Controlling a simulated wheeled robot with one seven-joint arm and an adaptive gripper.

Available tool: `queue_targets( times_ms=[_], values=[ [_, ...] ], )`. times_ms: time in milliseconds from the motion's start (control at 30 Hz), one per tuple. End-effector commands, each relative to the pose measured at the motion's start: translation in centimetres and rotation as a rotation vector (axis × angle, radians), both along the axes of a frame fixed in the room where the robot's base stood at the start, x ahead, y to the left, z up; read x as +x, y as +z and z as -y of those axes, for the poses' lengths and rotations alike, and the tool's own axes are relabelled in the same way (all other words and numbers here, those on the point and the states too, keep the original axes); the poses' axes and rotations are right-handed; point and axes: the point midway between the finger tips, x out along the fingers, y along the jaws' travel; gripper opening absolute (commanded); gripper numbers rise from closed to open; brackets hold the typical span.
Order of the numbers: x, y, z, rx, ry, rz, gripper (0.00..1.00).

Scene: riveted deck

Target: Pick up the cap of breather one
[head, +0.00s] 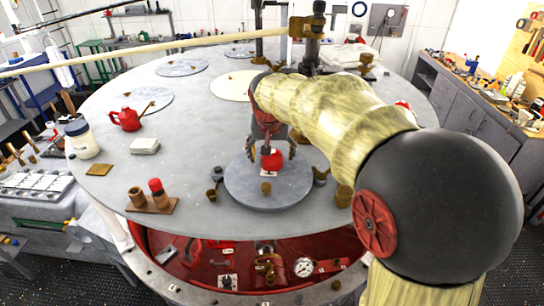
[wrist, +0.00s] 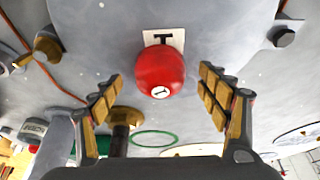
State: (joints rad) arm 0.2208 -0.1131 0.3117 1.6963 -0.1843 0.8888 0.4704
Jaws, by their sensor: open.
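A round red cap (wrist: 160,72) marked with a 1 on a white disc is near the middle of the wrist view. A white card (wrist: 163,38) with a dark character lies just beyond it. In the head view the red cap (head: 272,160) is over the round grey plate (head: 267,198) on the deck. My gripper (wrist: 160,84) is open, its two fingers on either side of the cap with gaps in the wrist view. In the head view my gripper (head: 271,148) points down at the cap. What is under the cap is hidden.
A wooden block (head: 152,205) holds a brown post and a red-topped one. Small brown fittings (head: 212,195) stand left of the plate. A red can (head: 126,119) and a white jar (head: 82,139) are farther left. An opening with red parts lies below the front edge.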

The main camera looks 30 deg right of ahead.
Motion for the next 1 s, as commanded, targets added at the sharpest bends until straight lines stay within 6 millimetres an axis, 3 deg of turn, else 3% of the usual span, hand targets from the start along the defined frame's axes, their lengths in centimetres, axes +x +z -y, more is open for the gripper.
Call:
queue_targets(
  times_ms=[133,400,1000],
  values=[
    [0.39,-1.17,0.29,0.000,0.000,0.000,0.76],
    [0.45,-1.37,0.30,0.000,0.000,0.001,0.75],
    [0.45,-1.35,0.29,0.000,0.000,0.001,0.41]
  ],
)
